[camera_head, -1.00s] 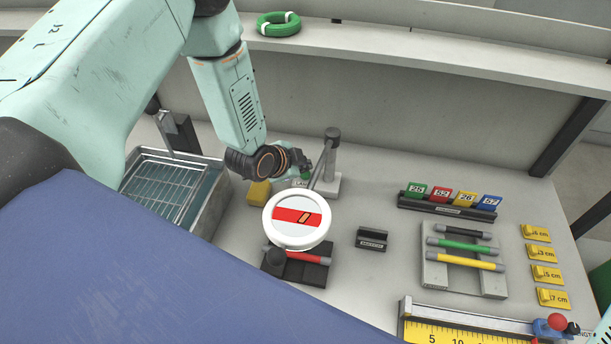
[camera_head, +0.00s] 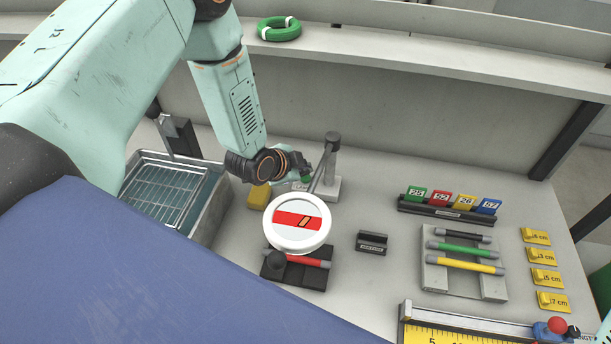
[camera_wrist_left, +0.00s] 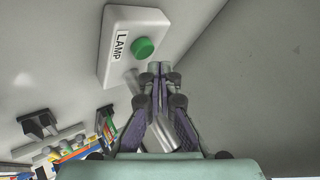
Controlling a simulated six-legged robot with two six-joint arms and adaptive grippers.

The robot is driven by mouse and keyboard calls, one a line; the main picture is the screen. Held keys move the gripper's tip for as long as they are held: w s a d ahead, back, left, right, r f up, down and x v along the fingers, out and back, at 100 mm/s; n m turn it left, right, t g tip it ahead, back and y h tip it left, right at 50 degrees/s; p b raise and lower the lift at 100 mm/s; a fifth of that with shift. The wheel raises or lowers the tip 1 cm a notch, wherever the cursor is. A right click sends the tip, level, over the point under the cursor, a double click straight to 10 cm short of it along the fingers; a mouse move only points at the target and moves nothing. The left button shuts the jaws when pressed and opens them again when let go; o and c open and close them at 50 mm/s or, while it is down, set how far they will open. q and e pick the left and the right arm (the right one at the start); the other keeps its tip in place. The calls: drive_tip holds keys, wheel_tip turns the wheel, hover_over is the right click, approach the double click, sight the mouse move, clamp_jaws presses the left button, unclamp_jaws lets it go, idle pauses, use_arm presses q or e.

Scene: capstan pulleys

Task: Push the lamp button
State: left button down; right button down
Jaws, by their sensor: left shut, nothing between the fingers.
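The lamp button is a green round knob (camera_wrist_left: 143,48) on a white box labelled LAMP (camera_wrist_left: 118,55) in the left wrist view. In the head view the green button (camera_head: 306,178) shows just beside my left gripper (camera_head: 303,172), near the foot of the lamp stand. My left gripper (camera_wrist_left: 158,68) is shut and empty, its tips just beside the button; whether they touch it I cannot tell. The lamp (camera_head: 297,222) is a round white-rimmed disc showing a magnified red bar, on an arm from a grey post (camera_head: 331,150).
A metal basin with a rack (camera_head: 165,190) stands at the left. A yellow block (camera_head: 259,195) lies near my wrist. A rack of coloured rods (camera_head: 464,262), numbered tags (camera_head: 453,200) and a yellow ruler (camera_head: 440,331) are at the right. A shelf with a green ring (camera_head: 279,29) runs behind.

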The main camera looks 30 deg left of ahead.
sight(303, 179)
use_arm(q)
drive_tip(key=shift+f, duration=0.15)
drive_tip(key=shift+f+b, duration=0.3)
drive_tip(key=shift+f+b, duration=0.3)
drive_tip(key=shift+f, duration=0.2)
idle(0.9)
idle(0.3)
drive_tip(key=shift+r+p, duration=0.85)
drive_tip(key=shift+r, duration=0.1)
drive_tip(key=shift+r+p, duration=0.9)
drive_tip(key=shift+r, duration=0.05)
wheel_tip(303, 179, up, 3)
drive_tip(key=p, duration=0.2)
drive_tip(key=shift+r+p, duration=0.15)
drive_tip(key=shift+p, duration=0.25)
